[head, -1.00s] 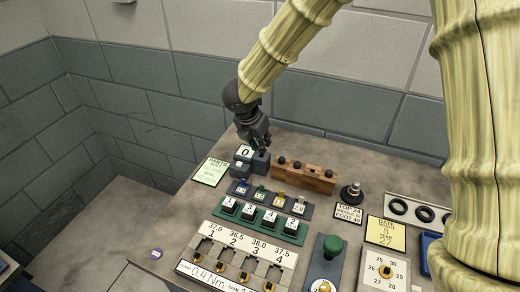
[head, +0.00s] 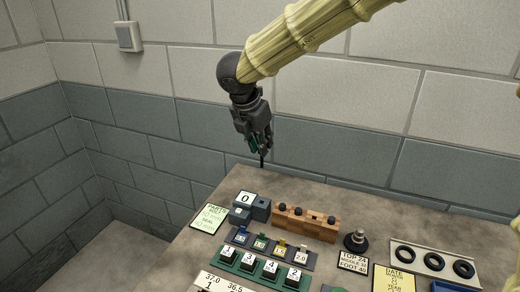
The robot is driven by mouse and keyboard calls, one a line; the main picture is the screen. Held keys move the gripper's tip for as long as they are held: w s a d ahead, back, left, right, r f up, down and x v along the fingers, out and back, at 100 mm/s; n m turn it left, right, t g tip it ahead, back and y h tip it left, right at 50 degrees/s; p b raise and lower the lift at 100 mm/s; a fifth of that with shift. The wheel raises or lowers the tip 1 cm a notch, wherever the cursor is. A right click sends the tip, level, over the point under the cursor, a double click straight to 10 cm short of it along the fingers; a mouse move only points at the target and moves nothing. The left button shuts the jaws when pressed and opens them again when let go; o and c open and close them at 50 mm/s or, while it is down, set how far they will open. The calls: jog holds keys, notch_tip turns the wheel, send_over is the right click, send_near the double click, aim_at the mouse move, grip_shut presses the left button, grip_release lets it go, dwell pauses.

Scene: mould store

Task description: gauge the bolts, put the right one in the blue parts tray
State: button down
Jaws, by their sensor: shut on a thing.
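My gripper (head: 259,150) is raised above the back of the bench and points down. It is shut on a thin dark bolt (head: 262,161), which hangs below the fingers, clear of the bench. The wooden bolt rack (head: 305,229) stands below and to the right, with several dark bolt heads along its top. A grey-blue gauge block (head: 261,209) with a white "0" display (head: 246,198) sits left of the rack. A blue edge (head: 455,287) shows at the bottom right; I cannot tell if it is the parts tray.
A row of small coloured blocks (head: 270,246) and a green row of numbered keys (head: 266,269) lie in front. The wall is close behind.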

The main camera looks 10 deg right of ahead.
jog(key=shift+r+p, duration=2.35)
jog(key=shift+r, duration=1.15)
